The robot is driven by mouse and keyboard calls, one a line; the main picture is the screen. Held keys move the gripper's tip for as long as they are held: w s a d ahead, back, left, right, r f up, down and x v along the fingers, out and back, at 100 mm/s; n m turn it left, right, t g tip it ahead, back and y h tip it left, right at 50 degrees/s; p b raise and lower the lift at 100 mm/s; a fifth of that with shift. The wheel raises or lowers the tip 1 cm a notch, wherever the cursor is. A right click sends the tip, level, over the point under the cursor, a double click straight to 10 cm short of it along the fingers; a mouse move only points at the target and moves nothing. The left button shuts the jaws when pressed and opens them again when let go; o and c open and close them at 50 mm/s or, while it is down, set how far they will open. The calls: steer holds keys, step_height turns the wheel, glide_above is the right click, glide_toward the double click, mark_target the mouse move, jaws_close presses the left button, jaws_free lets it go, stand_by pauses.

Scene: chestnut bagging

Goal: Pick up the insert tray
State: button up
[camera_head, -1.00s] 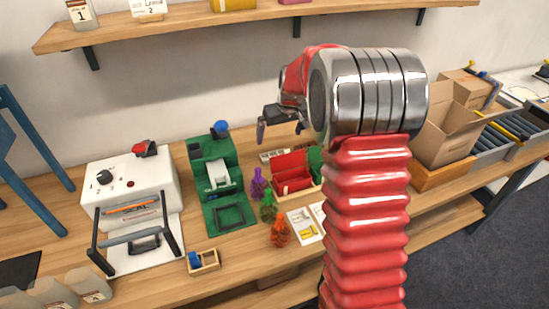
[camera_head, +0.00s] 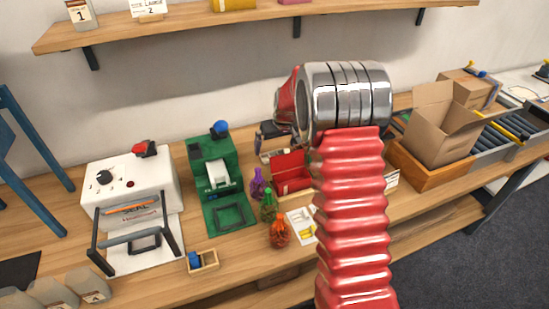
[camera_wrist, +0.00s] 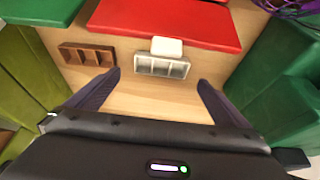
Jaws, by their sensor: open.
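A small pale grey insert tray (camera_wrist: 178,70) with several compartments lies on the wooden bench in the wrist view, with a white block or tab at its far edge. A similar brown tray (camera_wrist: 66,52) lies to its left. My gripper (camera_wrist: 158,82) is open and empty, its dark fingers spread on either side of the grey tray and a little short of it. In the head view my gripper (camera_head: 268,136) is behind the red box, partly hidden by my arm. I cannot tell the two trays apart there.
A red box (camera_wrist: 165,24) lies just beyond the trays. Green objects flank my fingers at the right (camera_wrist: 285,85) and left (camera_wrist: 25,75). In the head view a green machine (camera_head: 212,170), small purple, green and orange bags (camera_head: 279,233), and a cardboard box (camera_head: 440,125) stand on the bench.

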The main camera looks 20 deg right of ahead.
mark_target(274, 152)
steer(key=shift+x, duration=2.6)
steer(key=shift+s+a, duration=0.1)
steer(key=shift+s, duration=0.05)
steer(key=shift+c, duration=0.5)
steer(key=c, duration=1)
step_height(274, 152, up, 10)
steer(key=shift+f, duration=0.1)
